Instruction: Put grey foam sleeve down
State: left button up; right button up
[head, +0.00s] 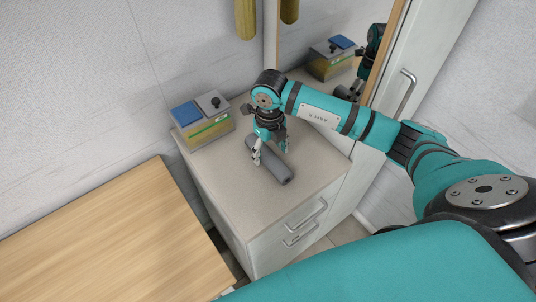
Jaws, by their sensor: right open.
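The grey foam sleeve (272,165) is a dark grey cylinder lying on its side on top of the light cabinet (225,175). My right gripper (271,159) points down over the sleeve with its fingers open, one on each side of it. Part of the sleeve's far end is hidden behind the gripper. I cannot tell whether the fingers touch it. My left gripper is out of view.
A box with blue and grey top parts (205,128) stands at the cabinet's back left corner. A mirror (330,65) rises behind the cabinet. A wooden table (115,240) is at the lower left. The cabinet top's front is clear.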

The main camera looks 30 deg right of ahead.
aim_at(270, 155)
notch_tip(270, 155, down, 2)
jog(key=shift+d+f+p, duration=0.1)
jog(key=shift+f+p, duration=0.15)
jog(key=shift+p, duration=0.1)
jog(key=shift+f, duration=0.5)
jog(key=c, duration=1.1)
jog(key=shift+r, duration=0.1)
